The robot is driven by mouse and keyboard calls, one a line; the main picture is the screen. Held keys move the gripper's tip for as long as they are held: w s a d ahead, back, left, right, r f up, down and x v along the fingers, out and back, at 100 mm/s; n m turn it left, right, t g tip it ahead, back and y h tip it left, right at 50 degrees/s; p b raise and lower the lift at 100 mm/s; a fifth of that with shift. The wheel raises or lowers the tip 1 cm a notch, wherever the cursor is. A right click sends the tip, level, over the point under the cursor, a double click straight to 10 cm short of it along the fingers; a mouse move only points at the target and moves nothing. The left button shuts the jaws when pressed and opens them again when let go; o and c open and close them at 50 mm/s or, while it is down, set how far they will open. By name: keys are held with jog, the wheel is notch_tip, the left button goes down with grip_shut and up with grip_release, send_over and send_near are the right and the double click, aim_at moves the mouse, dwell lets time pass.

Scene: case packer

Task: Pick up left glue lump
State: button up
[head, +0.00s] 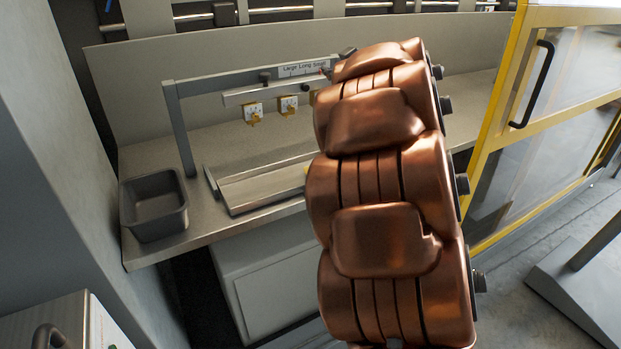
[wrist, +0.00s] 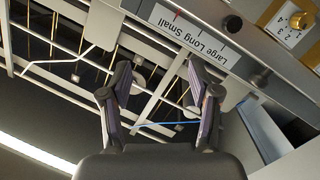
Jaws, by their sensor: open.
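My gripper (wrist: 160,85) shows in the wrist view with its two dark fingers spread and nothing between them. Beyond the fingers are a pale metal rail frame and dark space. I cannot make out a glue lump for certain in either view. In the head view, a small yellow patch (head: 307,169) shows at the edge of my copper arm, beside the metal tray; I cannot tell what it is. My gripper is hidden behind my arm in the head view.
A grey bin (head: 153,207) stands at the left of the counter (head: 212,228). A metal tray (head: 262,188) lies under a frame with a size label (head: 301,69), also in the wrist view (wrist: 190,35). Brass-knobbed dials (head: 253,113) are behind. A yellow-framed cabinet (head: 493,118) stands right.

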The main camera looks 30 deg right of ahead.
jog(key=s+a+f+n+g+y+b, duration=0.1)
jog(key=s+f+y, duration=0.2)
jog(key=f, duration=0.4)
jog(key=s+a+f+n+g+y+b, duration=0.1)
jog(key=s+a+f+n+g+y, duration=0.1)
jog(key=f+y, duration=0.3)
jog(key=s+a+f+n+g+y+b, duration=0.2)
jog(key=s+f+y, duration=0.2)
jog(key=f, duration=0.5)
jog(key=shift+s+y, duration=0.1)
jog(key=shift+y, duration=0.5)
jog(key=shift+s+a+f+g, duration=0.1)
jog(key=shift+a+f+g, duration=0.05)
jog(key=shift+g, duration=0.25)
jog(key=shift+a+x, duration=0.25)
jog(key=shift+x, duration=3.5)
jog(key=shift+s, duration=0.15)
jog(key=c, duration=0.9)
